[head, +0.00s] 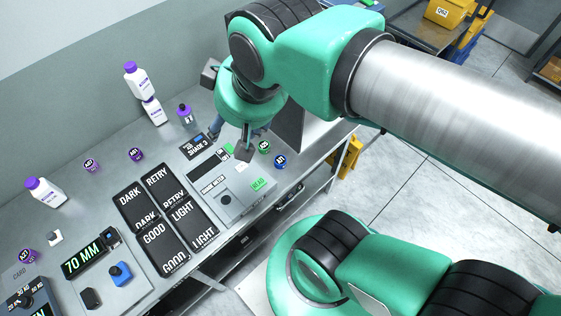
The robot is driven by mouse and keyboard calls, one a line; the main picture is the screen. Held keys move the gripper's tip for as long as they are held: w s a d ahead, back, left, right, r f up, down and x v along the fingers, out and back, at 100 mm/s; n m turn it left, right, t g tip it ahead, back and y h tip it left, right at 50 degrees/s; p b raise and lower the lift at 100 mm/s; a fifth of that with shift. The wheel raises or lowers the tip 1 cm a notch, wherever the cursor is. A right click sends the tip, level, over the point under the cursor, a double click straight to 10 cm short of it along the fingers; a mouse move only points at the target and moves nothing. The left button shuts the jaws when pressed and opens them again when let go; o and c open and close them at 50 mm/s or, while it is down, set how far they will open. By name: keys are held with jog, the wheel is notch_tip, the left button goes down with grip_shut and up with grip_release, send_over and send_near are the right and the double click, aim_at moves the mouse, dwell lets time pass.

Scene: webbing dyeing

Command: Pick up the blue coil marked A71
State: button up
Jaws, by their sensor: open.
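A blue coil (280,161) sits near the right edge of the metal bench. Its white label is too small to read surely. A green coil (264,146) sits just up-left of it. My gripper (230,143) is open and points down over the bench, left of both coils. Its fingertips are above the back of the grey shade meter (229,187), apart from the blue coil. I see nothing between the fingers.
Purple-marked coils (136,154) lie on the left of the bench, among white bottles with purple caps (45,192). Black sorting plates (130,195) marked DARK, RETRY, GOOD and LIGHT lie mid-bench. A 70 MM display unit (90,258) stands at the front left.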

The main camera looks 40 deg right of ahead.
jog(key=w+d+f+m+g, duration=0.2)
jog(key=w+d+f, duration=0.1)
jog(key=d+f, duration=0.25)
jog(key=w+d+f+m+g, duration=0.1)
jog(key=w+d+f+m, duration=0.1)
jog(key=w+d+f, duration=0.35)
jog(key=m+g, duration=0.3)
send_over(280, 159)
notch_tip(280, 159, down, 16)
jog(key=shift+s+a, duration=0.1)
jog(key=shift+f+b, duration=1.1)
jog(key=shift+f, duration=3.15)
jog(key=shift+f+b, duration=0.8)
jog(key=shift+f, duration=1.8)
